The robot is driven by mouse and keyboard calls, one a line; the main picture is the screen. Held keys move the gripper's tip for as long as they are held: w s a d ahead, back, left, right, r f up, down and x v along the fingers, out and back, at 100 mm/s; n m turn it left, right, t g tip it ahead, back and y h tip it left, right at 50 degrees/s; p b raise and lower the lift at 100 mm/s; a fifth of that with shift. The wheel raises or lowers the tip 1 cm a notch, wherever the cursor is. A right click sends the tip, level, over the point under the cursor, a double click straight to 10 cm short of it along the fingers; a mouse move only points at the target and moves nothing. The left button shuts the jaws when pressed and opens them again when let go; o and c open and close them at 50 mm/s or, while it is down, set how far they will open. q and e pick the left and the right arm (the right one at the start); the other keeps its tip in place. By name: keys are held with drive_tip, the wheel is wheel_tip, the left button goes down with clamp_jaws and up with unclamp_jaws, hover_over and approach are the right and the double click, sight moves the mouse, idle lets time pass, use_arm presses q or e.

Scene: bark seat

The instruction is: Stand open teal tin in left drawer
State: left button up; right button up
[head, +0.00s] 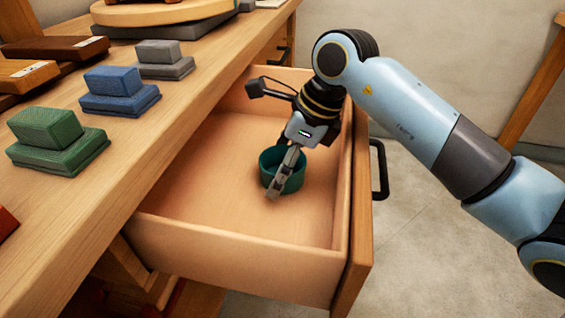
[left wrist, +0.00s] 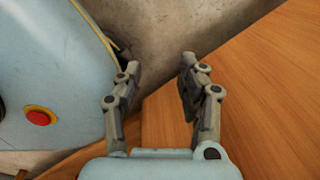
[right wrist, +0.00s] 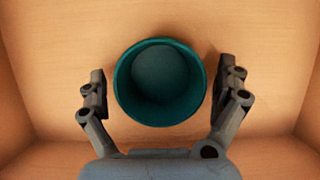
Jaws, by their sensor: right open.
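The teal tin (head: 293,180) is open at the top and stands upright on the floor of the pulled-out wooden drawer (head: 248,255). In the right wrist view the tin (right wrist: 160,84) lies between the fingers of my right gripper (right wrist: 164,88), with a gap on each side. In the head view my right gripper (head: 281,178) reaches down into the drawer and hides part of the tin. It is open and holds nothing. My left gripper (left wrist: 160,85) is open and empty in the left wrist view, away from the drawer; the head view does not show it.
The bench top (head: 130,165) bears green (head: 57,140), blue (head: 117,92) and grey (head: 163,60) stepped blocks. The drawer has a black handle (head: 380,170) on its front. Drawer walls stand around the tin, and the drawer floor near it is clear.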

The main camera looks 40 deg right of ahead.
drive_tip(key=shift+r, duration=0.2)
drive_tip(key=p+v, duration=0.3)
drive_tip(key=v, duration=0.8)
drive_tip(key=shift+s+d+r, duration=0.15)
drive_tip(key=shift+d+r, duration=0.05)
drive_tip(key=shift+r, duration=0.15)
